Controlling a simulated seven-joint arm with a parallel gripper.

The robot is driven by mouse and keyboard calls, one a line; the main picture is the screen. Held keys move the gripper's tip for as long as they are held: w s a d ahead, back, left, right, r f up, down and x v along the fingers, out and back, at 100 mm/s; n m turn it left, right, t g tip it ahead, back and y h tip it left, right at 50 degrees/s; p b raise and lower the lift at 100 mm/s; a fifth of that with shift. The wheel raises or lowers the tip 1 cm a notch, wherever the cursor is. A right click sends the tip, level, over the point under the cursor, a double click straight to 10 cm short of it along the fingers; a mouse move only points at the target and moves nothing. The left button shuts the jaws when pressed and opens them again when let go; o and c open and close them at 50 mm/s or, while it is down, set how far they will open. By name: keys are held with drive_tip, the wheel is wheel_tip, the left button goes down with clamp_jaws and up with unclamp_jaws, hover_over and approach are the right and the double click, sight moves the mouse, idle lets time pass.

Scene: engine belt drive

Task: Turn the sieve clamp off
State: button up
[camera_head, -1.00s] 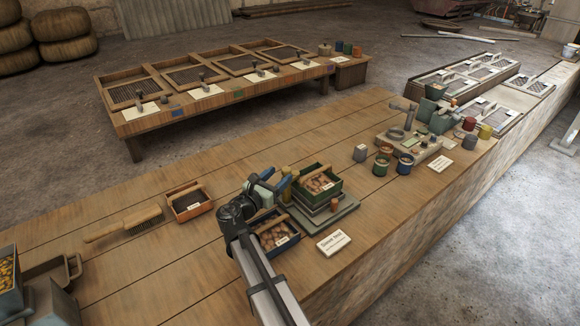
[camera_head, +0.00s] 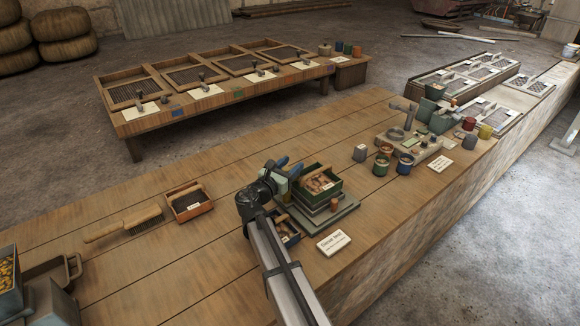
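I cannot tell for sure which part is the sieve clamp. A stacked stand with a green box (camera_head: 329,190) on top stands on the near bench, behind a small lettered sign (camera_head: 333,242). My gripper (camera_head: 289,167) has blue fingers and is at the left back edge of the green box, above the bench. The fingers are small and partly overlapped by the wrist, so their gap and any contact are unclear. My arm hides part of the stand's left side and a second box (camera_head: 288,238).
A brush (camera_head: 125,226) and an orange-rimmed box (camera_head: 188,201) lie to the left on the bench. Mesh frames with small black levers lie on the back table (camera_head: 210,103). Cups (camera_head: 381,165) and a green device (camera_head: 435,113) stand to the right.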

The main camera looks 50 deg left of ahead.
drive_tip(key=c, duration=0.7)
drive_tip(key=shift+c, duration=0.2)
drive_tip(key=shift+n+y, duration=0.3)
drive_tip(key=shift+y, duration=0.1)
drive_tip(key=n+g+y, duration=0.1)
drive_tip(key=y, duration=0.1)
drive_tip(key=n+g+y, duration=0.2)
drive_tip(key=shift+s+a+y, duration=0.1)
drive_tip(key=shift+s+y, duration=0.05)
drive_tip(key=shift+y, duration=0.15)
drive_tip(key=shift+s+a+n+g+y, duration=0.1)
drive_tip(key=shift+a+n+g+y, duration=0.1)
drive_tip(key=shift+n+g+y, duration=0.65)
drive_tip(key=shift+s+a+n+g+y, duration=0.1)
drive_tip(key=shift+a+n+g+y, duration=0.05)
drive_tip(key=shift+n+g+y, duration=1)
drive_tip(key=shift+g, duration=0.1)
drive_tip(key=o, duration=1)
drive_tip(key=shift+c, duration=0.2)
drive_tip(key=shift+s, duration=0.1)
